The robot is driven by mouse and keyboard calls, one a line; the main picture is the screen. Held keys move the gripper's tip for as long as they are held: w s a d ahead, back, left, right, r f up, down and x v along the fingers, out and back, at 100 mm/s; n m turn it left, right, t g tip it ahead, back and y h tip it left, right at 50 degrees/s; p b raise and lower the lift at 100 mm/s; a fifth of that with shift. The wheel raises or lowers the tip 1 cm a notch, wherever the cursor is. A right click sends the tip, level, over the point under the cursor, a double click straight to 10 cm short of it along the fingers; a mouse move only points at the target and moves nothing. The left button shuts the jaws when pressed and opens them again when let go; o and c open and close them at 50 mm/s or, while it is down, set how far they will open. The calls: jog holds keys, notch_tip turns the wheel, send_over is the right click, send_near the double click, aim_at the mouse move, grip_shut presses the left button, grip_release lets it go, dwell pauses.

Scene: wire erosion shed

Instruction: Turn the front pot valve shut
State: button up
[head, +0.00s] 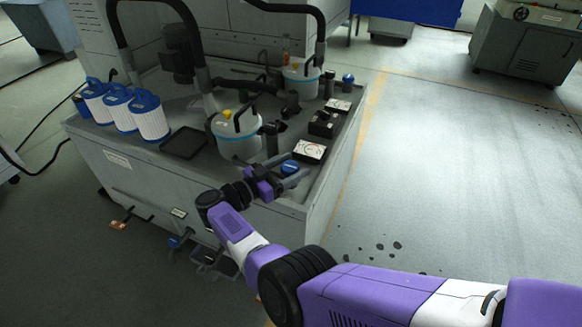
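The front pot (238,137) is a pale grey canister with a yellow fitting and a black handle on top, standing on the grey machine deck. A round blue valve knob (289,167) is to its right, near the deck's front right corner. The valve's lower part is hidden.
A rear pot (301,82) has a similar blue knob (348,79) to its right. A gauge box (309,151) and a black box (323,124) stand close behind my gripper. Black hoses arch above. Several blue-topped filters (150,117) and a black tray (185,143) are left. Floor at right is open.

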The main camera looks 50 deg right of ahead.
aim_at(283, 172)
jog(key=shift+f, duration=0.1)
jog(key=shift+w+a+b, duration=0.15)
jog(key=shift+a+b, duration=0.05)
jog(key=shift+a, duration=1.1)
jog(key=shift+w+a+b, duration=0.2)
jog(key=shift+a, duration=1.1)
jog(key=shift+w+a+b, duration=0.15)
jog(key=shift+a+b, duration=0.05)
jog(key=shift+a, duration=1.1)
